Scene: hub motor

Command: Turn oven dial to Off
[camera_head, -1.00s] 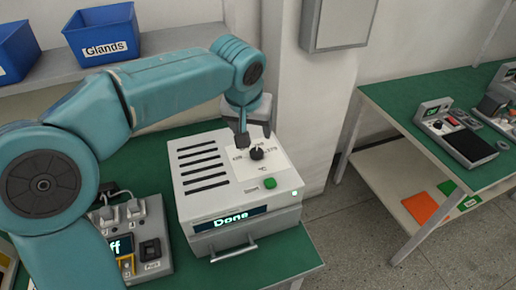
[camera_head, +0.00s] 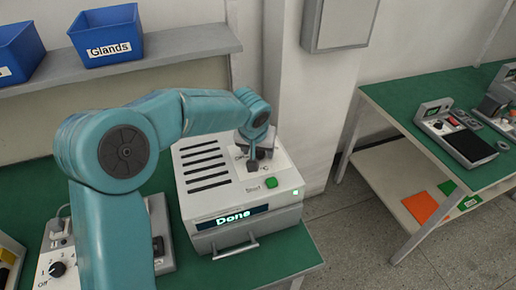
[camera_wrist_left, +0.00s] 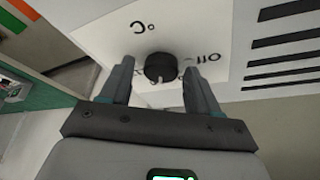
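The oven (camera_head: 240,200) is a white box with black vent slots, a green Start button (camera_head: 271,183) and a display reading "Done" (camera_head: 234,217). Its dial (camera_wrist_left: 160,67) is a round black knob with a white mark at its lower edge in the left wrist view. An upside-down label that looks like "Off" (camera_wrist_left: 208,58) is just right of the dial. My left gripper (camera_wrist_left: 158,72) is open, with one finger on each side of the dial and a visible gap to it. In the head view my left gripper (camera_head: 258,158) covers the dial. My right gripper is out of view.
A grey control box with a small knob (camera_head: 58,269) stands left of the oven on the green bench (camera_head: 280,260), partly behind my left arm. Blue bins (camera_head: 105,38) sit on the shelf above. A second green table (camera_head: 400,110) stands at the right.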

